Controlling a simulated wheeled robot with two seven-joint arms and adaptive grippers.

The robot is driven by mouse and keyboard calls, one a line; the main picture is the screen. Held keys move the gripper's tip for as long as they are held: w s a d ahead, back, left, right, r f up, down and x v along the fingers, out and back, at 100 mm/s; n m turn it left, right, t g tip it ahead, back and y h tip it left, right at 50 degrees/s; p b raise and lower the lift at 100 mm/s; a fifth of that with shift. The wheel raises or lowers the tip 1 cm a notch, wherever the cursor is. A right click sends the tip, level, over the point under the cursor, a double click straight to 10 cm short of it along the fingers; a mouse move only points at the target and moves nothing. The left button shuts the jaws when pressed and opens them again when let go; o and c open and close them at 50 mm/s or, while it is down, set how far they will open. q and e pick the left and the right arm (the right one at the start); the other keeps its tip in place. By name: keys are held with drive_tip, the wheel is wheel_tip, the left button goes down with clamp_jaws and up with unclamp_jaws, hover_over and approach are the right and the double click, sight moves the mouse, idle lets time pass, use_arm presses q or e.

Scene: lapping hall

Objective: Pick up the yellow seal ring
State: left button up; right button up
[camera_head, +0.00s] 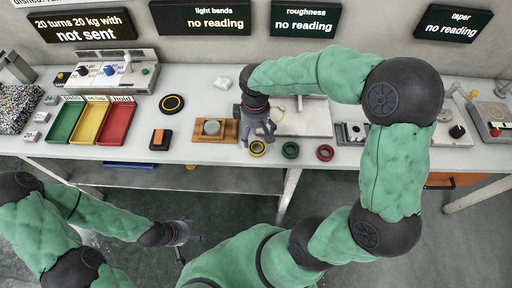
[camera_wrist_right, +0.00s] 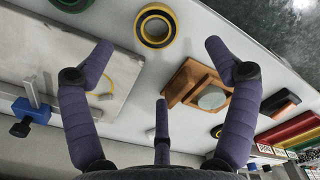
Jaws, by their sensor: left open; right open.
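The yellow seal ring (camera_head: 257,148) lies flat on the white bench, to the left of a green ring and a red ring. In the right wrist view the yellow ring (camera_wrist_right: 155,25) shows at the top, dark-edged with a yellow band, beyond my fingertips. My right gripper (camera_head: 256,131) is open and empty, above the bench just behind the yellow ring; its spread fingers also show in the right wrist view (camera_wrist_right: 160,75). My left gripper (camera_head: 184,240) is open and empty, low in front of the bench and away from the rings.
A green ring (camera_head: 291,150) and a red ring (camera_head: 325,153) lie to the right. A wooden block with a grey disc (camera_head: 212,128) stands close on the left. A pale plate (camera_head: 310,117) lies behind. Green, yellow and red trays (camera_head: 116,124) sit further left.

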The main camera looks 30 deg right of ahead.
drive_tip(key=b, duration=0.1)
hover_over(256, 150)
wheel_tip(256, 150, down, 4)
drive_tip(key=shift+a+f, duration=0.1)
wheel_tip(256, 150, down, 5)
drive_tip(key=b, duration=0.3)
drive_tip(key=shift+w, duration=0.1)
drive_tip(key=c, duration=1.3)
